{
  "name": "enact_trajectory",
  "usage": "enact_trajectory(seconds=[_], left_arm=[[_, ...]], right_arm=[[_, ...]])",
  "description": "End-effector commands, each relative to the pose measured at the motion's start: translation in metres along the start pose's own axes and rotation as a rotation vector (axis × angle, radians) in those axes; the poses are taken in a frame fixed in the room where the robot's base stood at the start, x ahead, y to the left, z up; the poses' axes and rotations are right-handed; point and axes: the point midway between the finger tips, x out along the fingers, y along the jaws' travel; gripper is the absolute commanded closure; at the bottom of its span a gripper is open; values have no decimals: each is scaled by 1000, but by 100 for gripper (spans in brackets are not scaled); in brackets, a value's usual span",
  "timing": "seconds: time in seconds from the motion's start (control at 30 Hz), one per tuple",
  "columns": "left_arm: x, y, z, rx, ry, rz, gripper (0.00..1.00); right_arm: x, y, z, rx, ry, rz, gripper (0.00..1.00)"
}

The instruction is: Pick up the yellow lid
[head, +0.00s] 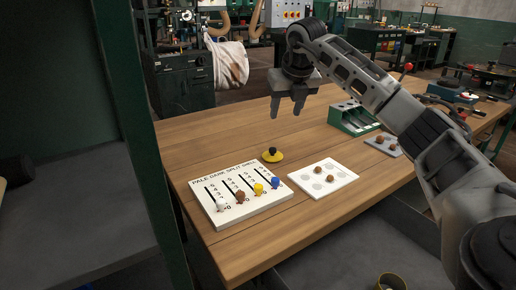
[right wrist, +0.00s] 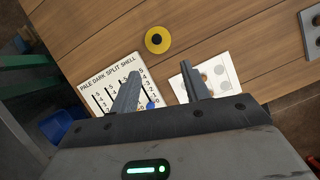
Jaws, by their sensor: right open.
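The yellow lid (head: 273,155) is a small round disc with a dark knob, lying flat on the wooden table behind the white counting board. In the right wrist view the yellow lid (right wrist: 158,40) is seen from above, beyond the fingertips. My right gripper (head: 286,112) hangs pointing down above the table, higher than the lid and apart from it. Its two fingers (right wrist: 163,82) are spread with nothing between them. My left gripper is not in view.
The white board (head: 214,208) with several coloured pegs stands in front of the lid. A white card (head: 341,184) with brown balls lies to its right. A green rack (head: 340,121) and a grey tray (head: 374,143) sit farther right. The table left of the lid is clear.

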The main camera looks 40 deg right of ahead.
Motion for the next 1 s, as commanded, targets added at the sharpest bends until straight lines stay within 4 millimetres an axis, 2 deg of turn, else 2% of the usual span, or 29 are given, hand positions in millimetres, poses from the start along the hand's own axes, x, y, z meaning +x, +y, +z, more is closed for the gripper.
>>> enact_trajectory(seconds=[0.4, 0.5, 0.77, 1.0], left_arm=[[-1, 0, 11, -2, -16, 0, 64], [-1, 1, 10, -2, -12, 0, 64], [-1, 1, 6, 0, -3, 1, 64], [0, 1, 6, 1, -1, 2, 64]], right_arm=[[82, 1, -1, 0, 4, 0, 53], [96, 1, 0, 0, 2, 0, 53], [114, 4, 1, -1, 3, 1, 53], [149, 8, 4, 0, 2, 0, 53]])
